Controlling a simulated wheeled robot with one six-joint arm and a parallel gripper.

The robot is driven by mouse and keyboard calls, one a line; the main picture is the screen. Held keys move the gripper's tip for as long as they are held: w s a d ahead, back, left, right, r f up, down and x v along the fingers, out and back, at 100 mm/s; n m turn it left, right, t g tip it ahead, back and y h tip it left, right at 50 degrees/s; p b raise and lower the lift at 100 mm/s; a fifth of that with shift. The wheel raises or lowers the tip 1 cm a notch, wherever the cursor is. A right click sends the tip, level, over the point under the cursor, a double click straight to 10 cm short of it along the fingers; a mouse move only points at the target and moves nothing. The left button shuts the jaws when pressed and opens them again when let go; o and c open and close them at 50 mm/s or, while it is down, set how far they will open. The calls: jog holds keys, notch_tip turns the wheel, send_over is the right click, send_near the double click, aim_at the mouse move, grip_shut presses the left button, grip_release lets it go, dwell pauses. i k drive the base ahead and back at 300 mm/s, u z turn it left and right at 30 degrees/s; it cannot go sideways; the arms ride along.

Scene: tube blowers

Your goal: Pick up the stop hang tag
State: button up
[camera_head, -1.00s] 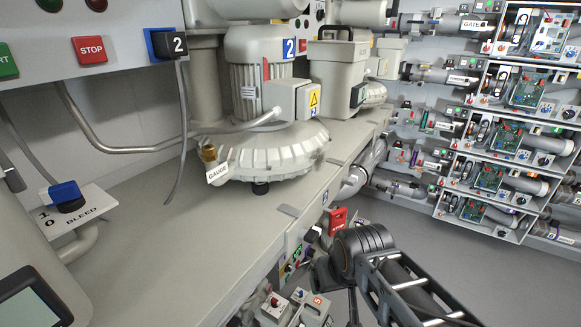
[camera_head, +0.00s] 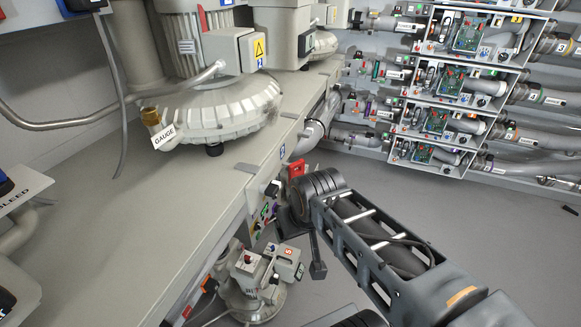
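A small red tag-like piece (camera_head: 296,170) shows at the side of the bench, just behind my arm's dark round joint. It may be the stop hang tag, but no lettering on it can be read. My gripper (camera_head: 314,256) is at the far end of my arm, below that joint and lower than the red piece. Only a thin dark bar with a small block shows of it, and the rest is hidden by the arm. I cannot see whether its fingers are open or shut, or anything held.
A long grey bench (camera_head: 110,235) carries a large blower (camera_head: 215,110) with a GAUGE label (camera_head: 164,137). A smaller pump unit (camera_head: 255,285) stands low beside the bench. Shelves of pipes and circuit boards (camera_head: 440,120) line the back right. The floor (camera_head: 420,210) before them is clear.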

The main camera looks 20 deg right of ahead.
aim_at(300, 163)
jog(key=k, duration=0.5)
jog(key=z, duration=1.9)
jog(key=i, duration=0.7)
jog(key=u, duration=3.1)
